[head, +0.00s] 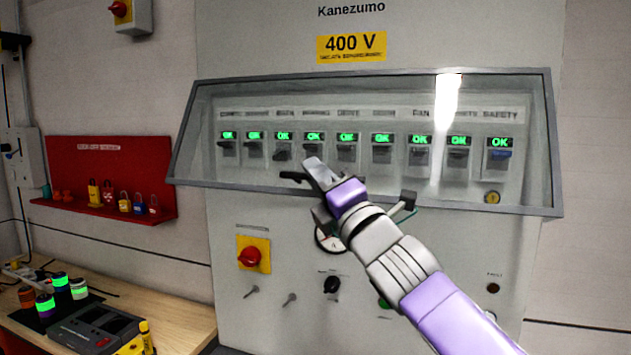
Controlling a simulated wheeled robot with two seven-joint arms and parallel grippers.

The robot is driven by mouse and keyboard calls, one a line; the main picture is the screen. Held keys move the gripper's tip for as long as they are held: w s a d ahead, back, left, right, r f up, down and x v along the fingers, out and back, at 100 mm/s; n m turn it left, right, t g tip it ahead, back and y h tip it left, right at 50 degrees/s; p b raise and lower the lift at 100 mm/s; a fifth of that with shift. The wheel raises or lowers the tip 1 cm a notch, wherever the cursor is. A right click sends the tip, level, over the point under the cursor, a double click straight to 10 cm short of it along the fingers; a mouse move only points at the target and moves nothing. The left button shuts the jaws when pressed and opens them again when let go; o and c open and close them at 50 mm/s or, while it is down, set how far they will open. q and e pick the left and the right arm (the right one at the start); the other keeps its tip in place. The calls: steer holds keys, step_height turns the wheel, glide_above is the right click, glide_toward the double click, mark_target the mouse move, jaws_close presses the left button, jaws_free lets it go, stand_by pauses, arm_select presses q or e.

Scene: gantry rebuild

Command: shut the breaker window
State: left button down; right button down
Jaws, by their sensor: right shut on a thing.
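The breaker window (373,200) is a clear pane in a grey frame on the front of the grey cabinet. Its lower edge looks wider than its top edge, so it seems to stand out from the cabinet at the bottom. Behind the pane is a row of breakers (347,152) with green OK labels. My right gripper (304,171) is at the window's lower edge, left of its middle, shut on what looks like the window's dark handle. The gripper and wrist hide part of the lower frame. My left gripper is out of view.
Below the window are a red knob on a yellow plate (252,256), a black knob (331,285) and a partly hidden dial. A red lockout board (110,170) with padlocks hangs at left. A wooden bench (185,318) with several small items stands at lower left.

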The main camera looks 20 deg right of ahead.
steer(key=w+d+f+n+b, duration=0.1)
steer(key=w+d+f+b, duration=0.3)
steer(key=w+d+f, duration=0.2)
steer(key=shift+w+d+f+t+y, duration=0.3)
steer(key=shift+w+f+y, duration=0.1)
steer(key=shift+f, duration=0.1)
stand_by(0.5)
steer(key=c, duration=1.2)
jaws_free()
steer(key=shift+f, duration=0.1)
steer(key=shift+f, duration=0.1)
steer(key=shift+d, duration=0.1)
